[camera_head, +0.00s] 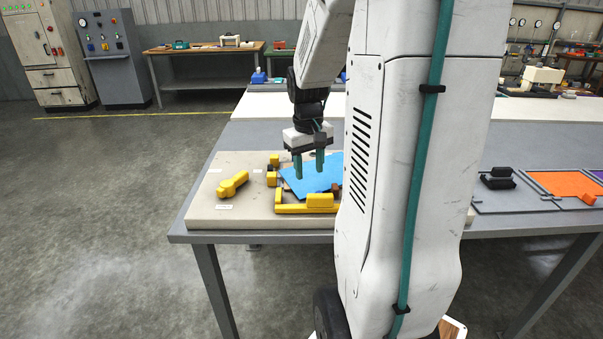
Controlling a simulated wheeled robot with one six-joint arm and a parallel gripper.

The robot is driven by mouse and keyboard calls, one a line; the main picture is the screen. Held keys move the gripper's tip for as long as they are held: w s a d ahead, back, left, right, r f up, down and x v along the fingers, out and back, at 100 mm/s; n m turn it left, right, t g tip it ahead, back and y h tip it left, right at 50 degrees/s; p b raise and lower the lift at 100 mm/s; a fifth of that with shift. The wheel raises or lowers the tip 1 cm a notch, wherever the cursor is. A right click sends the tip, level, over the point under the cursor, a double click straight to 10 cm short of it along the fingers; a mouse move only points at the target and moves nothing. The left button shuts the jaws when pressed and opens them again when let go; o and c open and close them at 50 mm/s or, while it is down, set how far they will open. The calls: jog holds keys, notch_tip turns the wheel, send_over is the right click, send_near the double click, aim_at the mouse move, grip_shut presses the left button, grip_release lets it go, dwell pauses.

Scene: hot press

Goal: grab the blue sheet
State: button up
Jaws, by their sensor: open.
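The blue sheet (313,178) lies slightly tilted in a yellow-edged fixture on a pale board on the table. Its right side is hidden behind my own white column. My gripper (309,178) points down with its two teal fingers apart and nothing visible between them. The fingertips appear right over or at the sheet, near its left part. I cannot tell whether they touch it.
A yellow clamp-like piece (232,184) lies on the pale board (203,208) to the left. Yellow blocks (319,201) edge the fixture in front. An orange sheet (562,185) lies in a grey frame at the right. White surface (270,106) behind is clear.

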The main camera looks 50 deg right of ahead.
aim_at(318, 191)
jog(key=d+f, duration=0.2)
jog(key=shift+s+d, duration=0.2)
jog(key=shift+d, duration=0.15)
jog(key=f, duration=0.7)
jog(key=shift+s+d+f, duration=0.2)
grip_shut()
